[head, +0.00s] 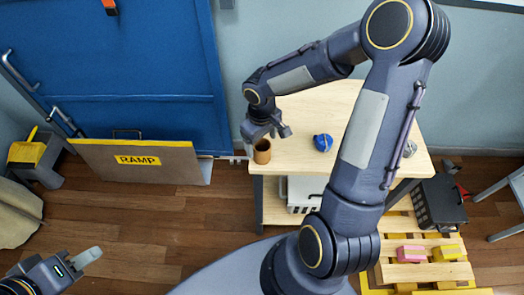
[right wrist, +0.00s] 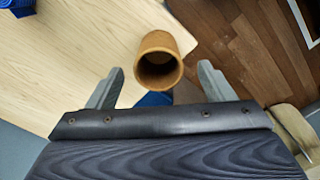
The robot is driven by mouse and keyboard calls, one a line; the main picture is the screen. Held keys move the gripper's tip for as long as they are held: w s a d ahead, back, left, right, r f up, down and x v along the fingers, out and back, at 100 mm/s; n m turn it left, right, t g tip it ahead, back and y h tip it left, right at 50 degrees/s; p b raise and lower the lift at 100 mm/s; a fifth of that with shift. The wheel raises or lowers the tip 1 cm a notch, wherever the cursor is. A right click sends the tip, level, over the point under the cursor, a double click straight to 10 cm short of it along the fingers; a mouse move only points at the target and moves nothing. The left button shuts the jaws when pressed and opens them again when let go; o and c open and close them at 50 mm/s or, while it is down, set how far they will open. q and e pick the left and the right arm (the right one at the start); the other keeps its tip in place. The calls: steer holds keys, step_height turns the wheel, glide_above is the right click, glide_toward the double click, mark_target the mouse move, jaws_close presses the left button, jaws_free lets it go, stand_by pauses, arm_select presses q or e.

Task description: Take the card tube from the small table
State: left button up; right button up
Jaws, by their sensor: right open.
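The card tube (head: 262,152) is a short brown open-topped cylinder standing on the near left edge of the small light-wood table (head: 300,180). My right gripper (head: 268,132) is just above and behind it, pointing down. In the right wrist view the tube (right wrist: 158,60) shows its hollow end between the two grey fingertips of my open right gripper (right wrist: 160,72), with gaps on both sides. My left gripper (head: 86,259) is at the lower left, far from the table; its finger opening cannot be made out.
A blue round object (head: 322,142) sits on the table right of the tube. My right arm hides much of the tabletop. A ramp board (head: 140,162) leans by the blue door (head: 115,70). A pallet (head: 410,270) with pink and yellow blocks lies right.

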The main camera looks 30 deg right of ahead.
mark_target(262, 148)
step_height(262, 148, down, 5)
steer(key=shift+d+r, duration=0.1)
steer(key=c, duration=1)
steer(key=shift+r, duration=0.2)
